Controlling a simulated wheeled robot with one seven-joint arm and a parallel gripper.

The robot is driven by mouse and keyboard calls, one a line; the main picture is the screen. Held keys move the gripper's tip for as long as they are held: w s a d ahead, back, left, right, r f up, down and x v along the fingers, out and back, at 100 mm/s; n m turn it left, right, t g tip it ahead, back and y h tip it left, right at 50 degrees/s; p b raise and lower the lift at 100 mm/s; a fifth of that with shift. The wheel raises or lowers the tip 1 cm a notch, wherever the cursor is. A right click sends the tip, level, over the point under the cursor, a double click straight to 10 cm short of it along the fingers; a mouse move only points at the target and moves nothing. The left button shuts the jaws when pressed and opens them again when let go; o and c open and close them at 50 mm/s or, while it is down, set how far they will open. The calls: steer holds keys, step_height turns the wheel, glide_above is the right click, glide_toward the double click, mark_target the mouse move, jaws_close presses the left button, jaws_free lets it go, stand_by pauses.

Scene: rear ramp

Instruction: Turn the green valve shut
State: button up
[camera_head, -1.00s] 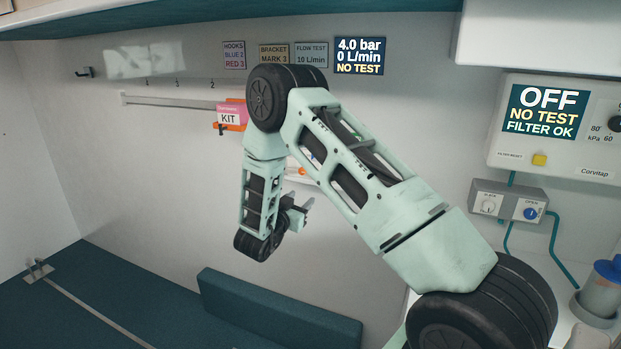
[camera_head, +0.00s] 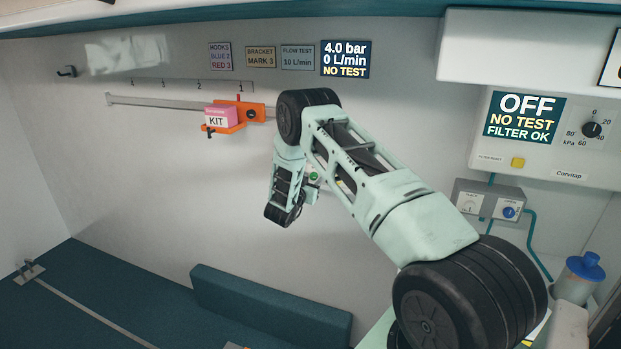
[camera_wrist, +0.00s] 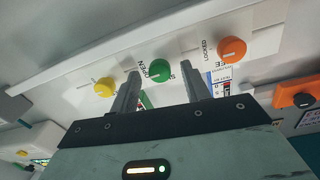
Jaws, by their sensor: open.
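The green valve (camera_wrist: 159,70) is a round knob with a pale pointer mark on a white panel, with the word OPEN beside it. In the wrist view it shows between the two fingertips of my gripper (camera_wrist: 160,73), which is open and empty. I cannot tell how far the fingertips stand from the knob, and no contact is visible. In the head view a small green spot, likely the valve (camera_head: 314,176), shows just beside my gripper (camera_head: 309,195), partly hidden by my arm.
A yellow knob (camera_wrist: 104,87) and an orange knob (camera_wrist: 232,50) flank the green one. A pink KIT box (camera_head: 220,115) is on an orange bracket on the wall rail. A teal bench (camera_head: 270,305) lies below.

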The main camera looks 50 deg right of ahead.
steer(key=c, duration=1)
steer(key=shift+f+n+b, duration=0.1)
steer(key=shift+n+b, duration=0.2)
steer(key=shift+b, duration=0.05)
steer(key=n+b, duration=0.2)
steer(key=n, duration=0.1)
steer(key=shift+f+n+b, duration=0.1)
steer(key=shift+n+b, duration=0.2)
steer(key=shift+b, duration=0.05)
steer(key=n+b, duration=0.2)
steer(key=n, duration=0.2)
steer(key=shift+n, duration=0.3)
steer(key=n+b, duration=0.1)
steer(key=n, duration=0.3)
steer(key=shift+n+t, duration=0.3)
steer(key=shift+n, duration=2.3)
